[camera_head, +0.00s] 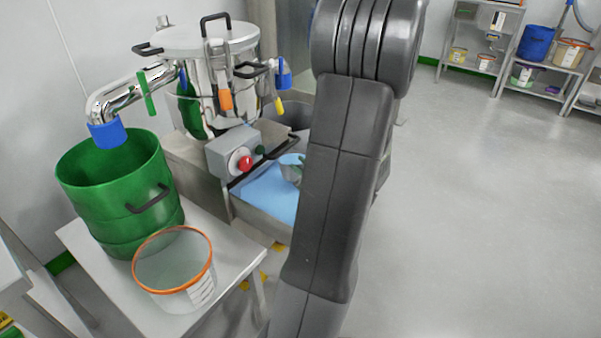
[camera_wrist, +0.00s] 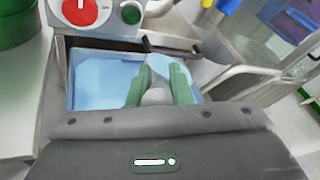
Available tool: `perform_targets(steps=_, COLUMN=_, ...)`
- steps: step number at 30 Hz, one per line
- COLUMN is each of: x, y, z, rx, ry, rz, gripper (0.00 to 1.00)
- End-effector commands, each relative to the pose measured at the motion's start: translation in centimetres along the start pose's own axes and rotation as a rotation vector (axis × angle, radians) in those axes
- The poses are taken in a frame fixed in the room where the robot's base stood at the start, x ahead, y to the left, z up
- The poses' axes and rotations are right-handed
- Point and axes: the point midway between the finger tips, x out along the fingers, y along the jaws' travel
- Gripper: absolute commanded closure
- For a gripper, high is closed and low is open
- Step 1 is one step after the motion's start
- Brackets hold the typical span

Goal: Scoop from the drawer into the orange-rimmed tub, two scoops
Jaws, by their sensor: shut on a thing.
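The orange-rimmed tub (camera_head: 173,294) is clear and stands upright on a side table; no contents show in it. The drawer (camera_head: 262,222) is pulled out below a control box and holds light blue material (camera_head: 266,190). The drawer also shows in the wrist view (camera_wrist: 69,84). My gripper (camera_wrist: 157,86), with green fingers, is shut on a pale scoop (camera_wrist: 159,64) at the drawer's right side. In the head view my arm partly hides the gripper and the drawer. I cannot tell whether the scoop holds material or touches it.
A large green bin (camera_head: 115,205) stands behind the tub on the side table (camera_head: 222,275). A steel vessel (camera_head: 210,70) stands above the drawer. The control box (camera_head: 232,157) has a red knob. A black bar handle (camera_wrist: 172,47) lies near the scoop. Open floor is on the right.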

Motion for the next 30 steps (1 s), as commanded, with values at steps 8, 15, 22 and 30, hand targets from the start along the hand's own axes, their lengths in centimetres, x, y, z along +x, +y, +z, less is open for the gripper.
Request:
perform_targets(steps=8, x=-0.7, y=0.0, z=0.4, rx=-0.019, ry=-0.061, rz=-0.038, gripper=1.0)
perform_targets(steps=15, x=-1.2, y=-0.1, z=0.9, rx=-0.03, ry=-0.094, rz=-0.056, gripper=1.0)
perform_targets(steps=22, x=-1.3, y=-0.2, z=1.1, rx=-0.032, ry=-0.103, rz=-0.06, gripper=1.0)
perform_targets(steps=30, x=-1.3, y=-0.2, z=1.1, rx=-0.032, ry=-0.103, rz=-0.06, gripper=1.0)
